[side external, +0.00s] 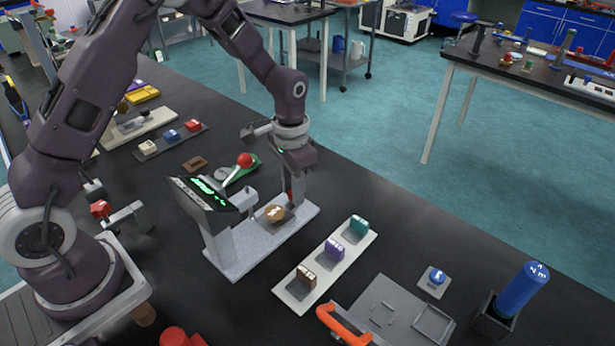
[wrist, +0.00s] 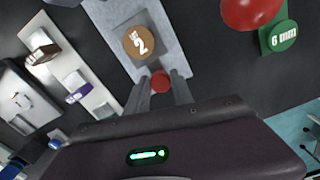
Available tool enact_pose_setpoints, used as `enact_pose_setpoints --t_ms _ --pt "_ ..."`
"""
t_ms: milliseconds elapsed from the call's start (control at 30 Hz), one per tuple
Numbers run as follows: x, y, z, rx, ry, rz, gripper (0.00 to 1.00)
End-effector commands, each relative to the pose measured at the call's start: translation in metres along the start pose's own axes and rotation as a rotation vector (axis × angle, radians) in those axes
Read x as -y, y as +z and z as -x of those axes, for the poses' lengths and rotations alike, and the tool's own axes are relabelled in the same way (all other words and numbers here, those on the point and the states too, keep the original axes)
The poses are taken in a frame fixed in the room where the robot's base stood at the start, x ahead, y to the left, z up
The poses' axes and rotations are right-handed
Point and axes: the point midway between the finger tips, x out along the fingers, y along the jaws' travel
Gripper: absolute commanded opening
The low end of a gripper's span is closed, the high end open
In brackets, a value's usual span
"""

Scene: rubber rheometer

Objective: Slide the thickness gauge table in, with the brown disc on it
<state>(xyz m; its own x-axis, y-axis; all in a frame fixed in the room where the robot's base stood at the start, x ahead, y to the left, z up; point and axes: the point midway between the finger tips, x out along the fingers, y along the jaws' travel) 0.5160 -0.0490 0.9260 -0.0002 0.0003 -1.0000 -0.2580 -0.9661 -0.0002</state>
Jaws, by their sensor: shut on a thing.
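The thickness gauge (side external: 228,235) stands on the bench with a green-lit display on top and a pale grey base. The brown disc (side external: 274,212), marked 2, lies flat on the gauge's small table; it also shows in the wrist view (wrist: 138,42). The grey table (wrist: 152,63) shows around the disc. A red knob (wrist: 160,82) is at the table's outer end. My gripper (side external: 290,192) points down at that end, and in the wrist view its fingers (wrist: 160,90) are shut on the red knob.
A white tray (side external: 300,294) with brown, purple and teal blocks lies in front.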

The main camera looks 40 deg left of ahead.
Motion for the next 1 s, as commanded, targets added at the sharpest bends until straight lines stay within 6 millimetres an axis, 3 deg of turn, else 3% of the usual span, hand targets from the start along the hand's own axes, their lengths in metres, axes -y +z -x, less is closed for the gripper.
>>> enact_pose_setpoints --t_ms 100,267,633,667,733,767,1000 --pt "-0.008 0.03 0.001 0.0 0.001 -0.001 0.0" --pt "-0.014 0.054 0.001 0.0 0.0 0.0 0.0" --pt "-0.017 0.062 0.0 0.006 0.002 -0.001 0.0" --pt "-0.017 0.062 0.0 0.007 0.002 -0.001 0.32" --pt "-0.017 0.061 0.0 0.006 0.001 -0.001 0.46" --pt "-0.016 0.061 0.0 0.005 0.001 -0.001 0.5" --pt "-0.016 0.06 0.0 0.002 0.001 -0.001 0.5"
